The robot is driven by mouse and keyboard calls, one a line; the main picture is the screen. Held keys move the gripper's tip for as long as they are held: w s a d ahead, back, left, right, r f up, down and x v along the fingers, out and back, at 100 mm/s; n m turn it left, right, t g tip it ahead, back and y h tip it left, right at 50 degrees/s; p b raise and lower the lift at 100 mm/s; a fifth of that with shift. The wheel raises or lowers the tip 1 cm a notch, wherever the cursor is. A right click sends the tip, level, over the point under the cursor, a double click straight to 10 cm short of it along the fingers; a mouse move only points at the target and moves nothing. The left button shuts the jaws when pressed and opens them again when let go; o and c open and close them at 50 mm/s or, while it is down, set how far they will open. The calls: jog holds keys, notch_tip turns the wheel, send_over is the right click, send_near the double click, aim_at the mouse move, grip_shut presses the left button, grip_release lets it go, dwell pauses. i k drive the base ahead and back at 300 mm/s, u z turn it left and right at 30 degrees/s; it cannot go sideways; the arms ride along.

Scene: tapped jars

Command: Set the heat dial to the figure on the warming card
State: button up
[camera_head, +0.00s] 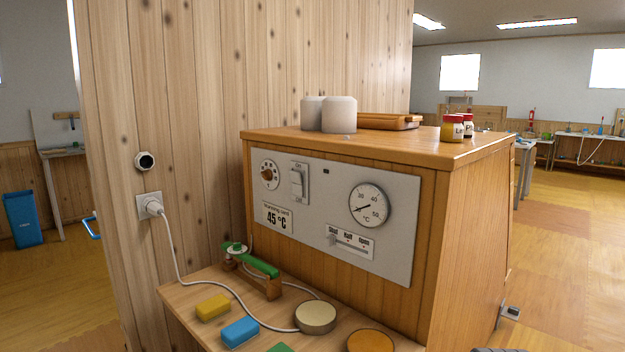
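The heat dial (267,174) is a small brown knob on a round white scale, at the upper left of the grey panel on the wooden cabinet. Its figures are too small to read, so its setting is unclear. The warming card (277,218) is fixed below it and reads 45 °C. A round °C gauge (370,204) is on the panel's right, marked 30, 40 and 50, its needle toward the lower left. My gripper cannot be made out in this view; only a dark edge shows at the bottom right.
An ON/OFF rocker switch (297,183) is right beside the dial. A slider (350,242) marked Shut, Half, Open is below the gauge. A green-handled device (257,265), sponges and round lids sit on the shelf in front. A white cable (177,270) runs from the wall socket.

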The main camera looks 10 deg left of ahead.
aim_at(267, 174)
jog(key=z, duration=0.05)
jog(key=k, duration=1)
jog(key=u, duration=0.7)
jog(key=i, duration=0.9)
